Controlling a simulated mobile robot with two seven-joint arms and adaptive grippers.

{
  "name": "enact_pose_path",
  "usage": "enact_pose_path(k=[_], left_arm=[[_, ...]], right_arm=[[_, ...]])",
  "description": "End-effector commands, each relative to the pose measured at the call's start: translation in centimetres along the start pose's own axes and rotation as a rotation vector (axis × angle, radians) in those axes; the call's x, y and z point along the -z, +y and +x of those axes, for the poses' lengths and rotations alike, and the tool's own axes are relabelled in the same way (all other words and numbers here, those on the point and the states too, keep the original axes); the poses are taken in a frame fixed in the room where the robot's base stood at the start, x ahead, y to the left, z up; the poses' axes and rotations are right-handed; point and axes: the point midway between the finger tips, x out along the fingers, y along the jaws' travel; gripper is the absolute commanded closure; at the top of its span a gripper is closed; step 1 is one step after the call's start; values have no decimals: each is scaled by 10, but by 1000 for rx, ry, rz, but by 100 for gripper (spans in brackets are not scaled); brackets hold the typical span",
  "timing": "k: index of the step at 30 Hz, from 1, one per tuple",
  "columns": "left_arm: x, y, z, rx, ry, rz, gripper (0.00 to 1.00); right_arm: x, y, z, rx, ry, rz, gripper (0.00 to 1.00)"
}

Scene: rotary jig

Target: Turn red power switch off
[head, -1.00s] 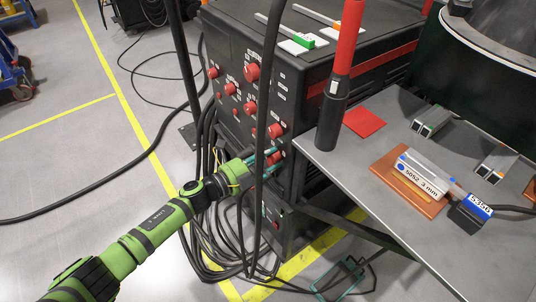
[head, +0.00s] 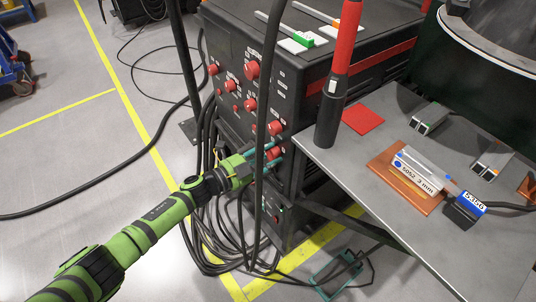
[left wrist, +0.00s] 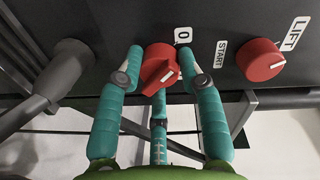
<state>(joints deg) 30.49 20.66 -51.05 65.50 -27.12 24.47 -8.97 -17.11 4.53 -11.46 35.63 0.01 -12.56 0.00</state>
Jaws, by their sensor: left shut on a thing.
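The red power switch (left wrist: 158,70) is a round red knob with a white pointer line on the dark panel, in the middle of the left wrist view. Its pointer is tilted, pointing to the lower left and upper right. A "0" label (left wrist: 183,36) is just above right of it and a "START" label (left wrist: 221,54) farther right. My left gripper (left wrist: 160,66) has its teal fingers around the knob, one on each side. In the head view, the left gripper (head: 267,157) is at the low right part of the panel, with the knob (head: 274,153) partly hidden between the fingers. My right gripper is not in view.
Another red knob (left wrist: 262,60), labelled "LIFT", is to the right. A dark cable plug (left wrist: 62,70) is on the left. A hanging black cable (head: 259,120) passes in front of the panel near my gripper. The grey table (head: 320,160) stands close on the right.

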Motion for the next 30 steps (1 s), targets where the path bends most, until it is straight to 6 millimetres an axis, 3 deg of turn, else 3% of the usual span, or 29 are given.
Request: enact_pose_path(k=[3,4,5,6,17,20,30], left_arm=[[-6,-7,0,9,-14,0,95],[-6,-7,0,9,-14,0,54],[-6,-7,0,9,-14,0,42],[-6,-7,0,9,-13,1,39],[-3,-2,-4,3,-6,1,39],[-4,-2,-16,2,-7,1,39],[-4,-2,-86,2,-9,0,39]], right_arm=[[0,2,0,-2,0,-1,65],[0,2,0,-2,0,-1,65],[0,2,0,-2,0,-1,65],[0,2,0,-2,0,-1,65],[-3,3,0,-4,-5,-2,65],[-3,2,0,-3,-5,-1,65],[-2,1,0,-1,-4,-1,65]])
